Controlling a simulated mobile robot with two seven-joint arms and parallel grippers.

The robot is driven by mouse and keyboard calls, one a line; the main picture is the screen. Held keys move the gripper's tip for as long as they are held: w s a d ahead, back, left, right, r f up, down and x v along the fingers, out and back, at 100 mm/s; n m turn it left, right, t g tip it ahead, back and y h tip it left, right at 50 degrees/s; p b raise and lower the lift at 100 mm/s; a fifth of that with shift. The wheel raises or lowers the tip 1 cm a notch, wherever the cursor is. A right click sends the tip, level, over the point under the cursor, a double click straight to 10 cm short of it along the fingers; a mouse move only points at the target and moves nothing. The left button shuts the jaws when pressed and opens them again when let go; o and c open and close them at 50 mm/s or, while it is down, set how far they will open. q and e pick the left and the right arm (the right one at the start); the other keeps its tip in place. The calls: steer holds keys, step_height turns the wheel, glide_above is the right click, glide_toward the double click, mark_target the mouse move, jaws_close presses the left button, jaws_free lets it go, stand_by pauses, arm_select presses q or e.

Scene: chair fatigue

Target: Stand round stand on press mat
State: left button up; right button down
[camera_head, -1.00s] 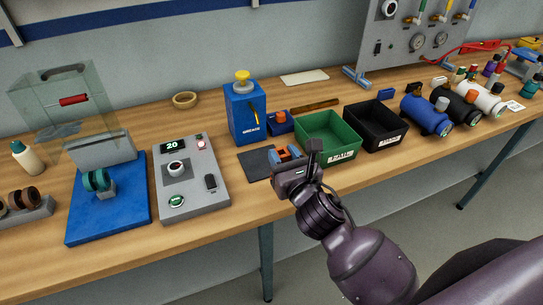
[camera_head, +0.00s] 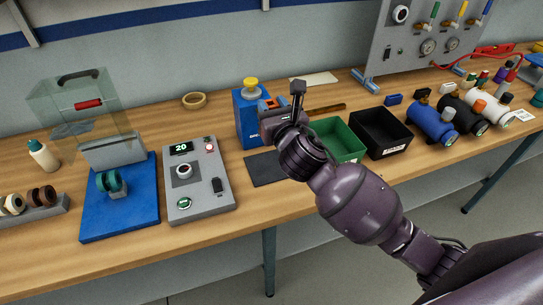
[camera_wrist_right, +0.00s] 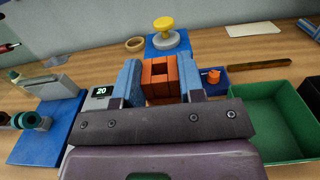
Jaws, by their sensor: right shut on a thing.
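My right gripper (camera_head: 276,106) is shut on an orange block with a square opening, which shows between blue jaws in the right wrist view (camera_wrist_right: 160,73). In the head view the gripper is raised in front of the blue box with a yellow knob (camera_head: 251,84). A flat dark grey mat (camera_head: 265,170) lies bare on the bench below it, partly hidden by my arm. A blue mat (camera_head: 105,222) at left carries a grey device with a teal ring. I cannot tell which mat is the press mat, or whether the orange block is the round stand. My left gripper is not in view.
A tan ring (camera_head: 195,99) lies on the bench behind. A grey control box (camera_head: 204,205) stands left of the dark mat. A green bin (camera_head: 340,142) and a black bin (camera_head: 384,135) stand to the right.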

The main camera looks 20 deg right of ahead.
step_height(320, 180, down, 10)
steer(key=shift+r+b, duration=0.15)
steer(key=shift+b, duration=0.9)
step_height(320, 180, down, 5)
steer(key=shift+b, duration=0.8)
steer(key=c, duration=0.7)
jaws_free()
